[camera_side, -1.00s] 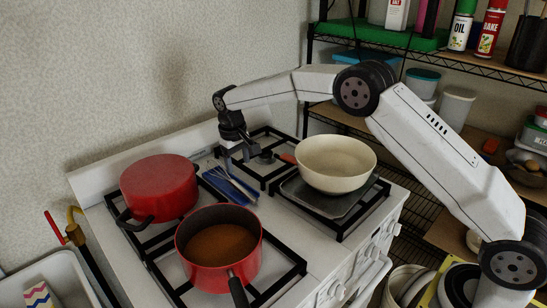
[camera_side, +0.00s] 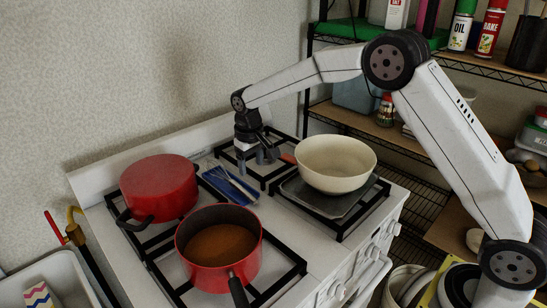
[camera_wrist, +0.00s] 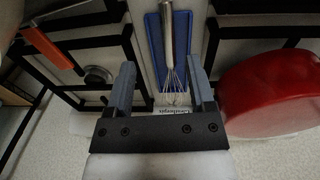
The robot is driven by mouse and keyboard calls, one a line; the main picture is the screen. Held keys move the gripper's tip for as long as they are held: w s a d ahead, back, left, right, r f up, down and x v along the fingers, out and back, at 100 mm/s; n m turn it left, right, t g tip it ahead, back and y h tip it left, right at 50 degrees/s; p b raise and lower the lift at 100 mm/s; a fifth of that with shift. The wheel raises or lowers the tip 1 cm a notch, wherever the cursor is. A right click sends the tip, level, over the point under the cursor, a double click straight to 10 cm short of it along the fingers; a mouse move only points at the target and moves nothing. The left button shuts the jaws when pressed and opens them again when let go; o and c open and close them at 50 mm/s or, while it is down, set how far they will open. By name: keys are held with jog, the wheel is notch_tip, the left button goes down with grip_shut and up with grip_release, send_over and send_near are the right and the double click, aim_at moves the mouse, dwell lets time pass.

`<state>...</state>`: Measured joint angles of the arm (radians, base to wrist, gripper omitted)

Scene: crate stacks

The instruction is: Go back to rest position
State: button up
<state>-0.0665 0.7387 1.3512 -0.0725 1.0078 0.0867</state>
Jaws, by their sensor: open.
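My gripper (camera_side: 258,157) hangs pointing down over the back burner grate of the stove, between the cream pan and the blue tray. In the wrist view my gripper (camera_wrist: 162,82) is open, its two grey fingers apart with nothing held between them. A metal whisk (camera_wrist: 168,45) lies on the blue tray (camera_wrist: 182,30), seen beyond the fingers; the tray also shows in the side view (camera_side: 222,190).
A cream pan (camera_side: 335,165) stands on the right of the stove. A shelf rack with a green tray (camera_side: 342,30) stands behind my arm.

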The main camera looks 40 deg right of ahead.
jog(key=s+d+f+t, duration=0.1)
jog(key=s, duration=1.2)
jog(key=s+d+f+t, duration=0.1)
jog(key=s, duration=1.3)
jog(key=shift+s+d+y, duration=0.15)
jog(key=shift+d+y, duration=0.15)
